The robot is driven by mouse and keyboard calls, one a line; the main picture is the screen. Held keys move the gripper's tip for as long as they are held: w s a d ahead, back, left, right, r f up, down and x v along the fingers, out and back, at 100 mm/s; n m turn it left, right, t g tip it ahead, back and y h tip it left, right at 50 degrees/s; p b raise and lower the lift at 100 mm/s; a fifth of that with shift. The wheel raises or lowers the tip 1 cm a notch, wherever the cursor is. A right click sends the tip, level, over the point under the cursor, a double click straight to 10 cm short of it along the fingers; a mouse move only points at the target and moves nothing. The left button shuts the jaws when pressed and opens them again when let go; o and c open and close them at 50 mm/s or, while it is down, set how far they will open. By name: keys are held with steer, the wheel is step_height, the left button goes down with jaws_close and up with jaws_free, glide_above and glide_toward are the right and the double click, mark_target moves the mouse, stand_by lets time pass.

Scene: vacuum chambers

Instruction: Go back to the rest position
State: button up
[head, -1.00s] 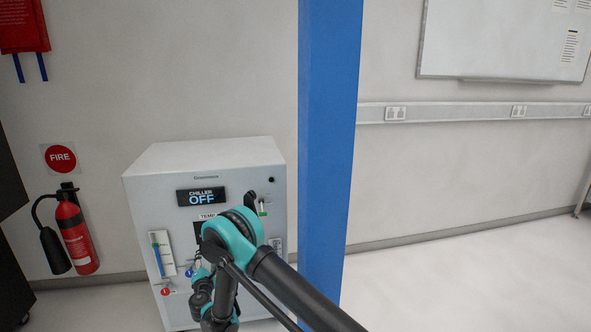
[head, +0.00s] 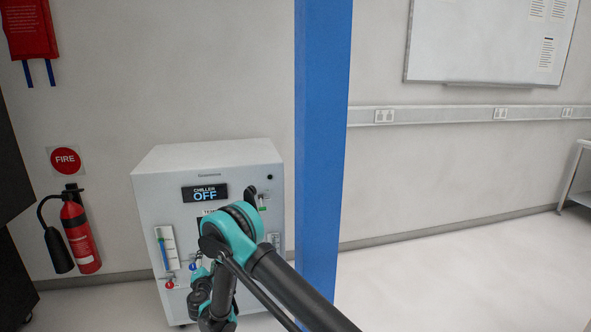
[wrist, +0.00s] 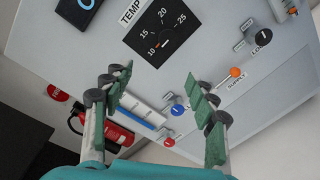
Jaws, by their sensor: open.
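My gripper (wrist: 162,112) shows in the wrist view with its two green-padded fingers spread apart and nothing between them. It faces the front panel of a white chiller cabinet (wrist: 225,55), tilted in this view. In the head view the chiller (head: 165,200) stands against the wall, its display (head: 205,193) reading "CHILLER OFF". The wrist view shows a black temperature dial (wrist: 163,32), a blue knob (wrist: 178,110), a red knob (wrist: 169,142) and an orange supply knob (wrist: 236,72).
A blue post (head: 320,150) stands just right of the chiller, close to my arm. A fire extinguisher (head: 80,235) hangs on the wall at left. A dark cabinet (head: 15,170) fills the left edge. The floor (head: 450,270) at right is open.

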steer(key=w+d+r+m+g+h, duration=0.25)
steer(key=d+r+m, duration=0.2)
steer(key=d, duration=0.65)
steer(key=w+d+r+m+g+h, duration=0.1)
steer(key=w+d+r+m+h, duration=0.3)
steer(key=d, duration=0.6)
steer(key=s+d+r+m+g, duration=0.2)
steer(key=s+d+r+m, duration=0.15)
steer(key=d, duration=0.55)
steer(key=s+d+r+m+g, duration=0.2)
steer(key=s+d+r, duration=0.15)
steer(key=d, duration=0.55)
steer(key=s+d+m+g, duration=0.3)
steer(key=s+d+m, duration=0.3)
steer(key=s+d, duration=0.75)
steer(key=s+d+f+m+g+y, duration=0.1)
steer(key=s+f+m, duration=0.1)
steer(key=s, duration=0.8)
steer(key=s+d+f+m+g+y, duration=0.1)
steer(key=s+m, duration=0.3)
steer(key=s, duration=0.7)
steer(key=shift+f+g+y, duration=0.35)
steer(key=shift+f+y, duration=0.25)
steer(key=shift+y, duration=0.15)
steer(key=shift+s, duration=0.1)
